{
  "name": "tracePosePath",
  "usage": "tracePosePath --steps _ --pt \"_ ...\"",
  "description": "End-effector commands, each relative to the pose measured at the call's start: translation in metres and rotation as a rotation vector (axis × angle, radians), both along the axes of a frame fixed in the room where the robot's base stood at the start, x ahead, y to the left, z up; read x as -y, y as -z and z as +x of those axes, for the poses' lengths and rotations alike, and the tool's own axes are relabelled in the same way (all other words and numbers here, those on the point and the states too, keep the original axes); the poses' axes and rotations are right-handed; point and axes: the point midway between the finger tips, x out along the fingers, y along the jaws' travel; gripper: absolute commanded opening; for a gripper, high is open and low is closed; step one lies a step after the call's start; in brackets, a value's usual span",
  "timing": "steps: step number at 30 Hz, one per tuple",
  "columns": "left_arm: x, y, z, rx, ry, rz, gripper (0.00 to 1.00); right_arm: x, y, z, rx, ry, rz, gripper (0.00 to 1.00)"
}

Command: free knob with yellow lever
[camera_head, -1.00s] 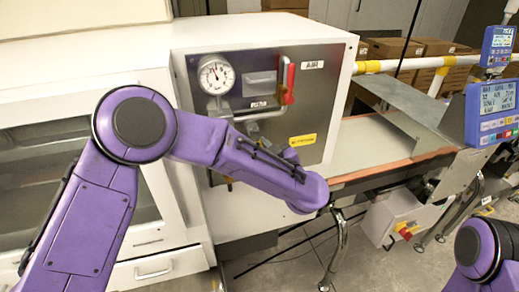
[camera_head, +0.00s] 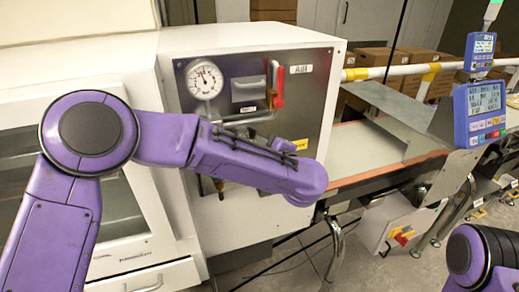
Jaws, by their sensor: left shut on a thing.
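My left gripper (camera_head: 284,146) shows only as a dark bit above the end of my purple forearm, in front of the panel. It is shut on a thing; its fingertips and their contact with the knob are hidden. My right gripper is out of view; only a purple part of my right arm shows at the lower right.
Cardboard boxes (camera_head: 398,68) stand behind.

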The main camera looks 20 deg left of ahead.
Motion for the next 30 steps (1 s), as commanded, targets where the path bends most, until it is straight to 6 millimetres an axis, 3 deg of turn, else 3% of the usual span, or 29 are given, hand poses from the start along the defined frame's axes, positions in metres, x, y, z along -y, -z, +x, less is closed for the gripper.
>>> tracePosePath --steps 17,18,20,30 --pt "0.0005 -0.0008 0.0003 0.017 0.001 -0.027 0.00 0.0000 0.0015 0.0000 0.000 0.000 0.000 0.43" --pt "0.0005 -0.0008 0.0003 0.017 0.001 -0.027 0.24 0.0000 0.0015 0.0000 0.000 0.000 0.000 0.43" --pt "0.0005 -0.0009 0.0004 0.017 0.001 -0.027 0.39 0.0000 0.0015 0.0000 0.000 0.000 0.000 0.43" --pt "0.0043 -0.0013 -0.0034 0.019 0.002 -0.026 0.39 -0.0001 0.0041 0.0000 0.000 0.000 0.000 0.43"
